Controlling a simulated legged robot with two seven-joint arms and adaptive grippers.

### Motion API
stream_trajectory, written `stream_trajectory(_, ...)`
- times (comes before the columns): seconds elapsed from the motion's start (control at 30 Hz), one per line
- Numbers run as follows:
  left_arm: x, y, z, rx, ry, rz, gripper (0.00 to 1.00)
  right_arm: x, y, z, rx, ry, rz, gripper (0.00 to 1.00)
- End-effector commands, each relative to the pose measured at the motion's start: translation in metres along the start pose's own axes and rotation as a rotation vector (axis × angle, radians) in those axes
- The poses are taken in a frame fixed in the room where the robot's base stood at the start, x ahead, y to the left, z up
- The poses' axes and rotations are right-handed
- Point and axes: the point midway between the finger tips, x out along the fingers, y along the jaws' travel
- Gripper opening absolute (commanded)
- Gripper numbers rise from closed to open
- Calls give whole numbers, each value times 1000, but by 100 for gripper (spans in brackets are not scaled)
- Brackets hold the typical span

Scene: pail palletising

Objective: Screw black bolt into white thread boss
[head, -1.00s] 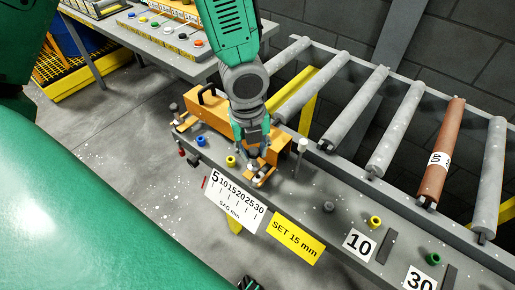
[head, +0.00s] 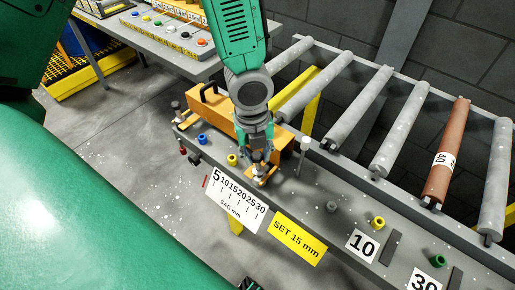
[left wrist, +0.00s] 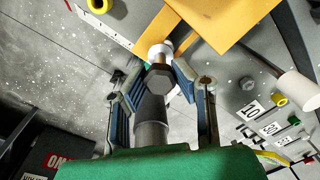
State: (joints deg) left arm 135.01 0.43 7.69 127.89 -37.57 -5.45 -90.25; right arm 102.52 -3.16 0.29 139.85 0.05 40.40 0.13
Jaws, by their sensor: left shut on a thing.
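My left gripper (head: 258,158) points down over the orange bracket at the near side of the grey bench. In the left wrist view its two fingers (left wrist: 164,72) are closed on the dark hex head of the black bolt (left wrist: 160,82). The white thread boss (left wrist: 160,50) shows as a pale ring just beyond the bolt head, in line with it. In the head view the fingers mostly cover bolt and boss. My right gripper is not recognisable in either view.
An orange block with a black handle (head: 228,112) stands behind the gripper. A pale upright post (head: 303,151) rises to its right. Coloured knobs, a sag scale (head: 236,201) and a yellow label (head: 297,238) line the front. A roller conveyor (head: 396,150) runs behind.

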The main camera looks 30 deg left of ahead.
Motion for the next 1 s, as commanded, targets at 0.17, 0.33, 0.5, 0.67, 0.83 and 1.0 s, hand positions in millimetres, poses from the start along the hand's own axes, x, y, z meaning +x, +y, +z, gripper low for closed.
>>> stream_trajectory(0.17,5,0,1,-1,-3,1,0,4,0,0,1,0,0,27)
stream_trajectory(0.33,7,0,0,-1,-1,-2,0,5,0,0,1,0,1,27)
stream_trajectory(0.5,7,0,0,0,-1,-2,0,4,0,0,1,0,0,27)
stream_trajectory(0.67,7,0,0,0,-1,-1,46,4,0,0,1,0,0,27)
stream_trajectory(0.83,7,0,0,0,-1,-1,46,4,0,0,1,0,0,27)
stream_trajectory(1.0,2,0,1,-2,-2,-2,46,4,0,2,1,2,1,27)
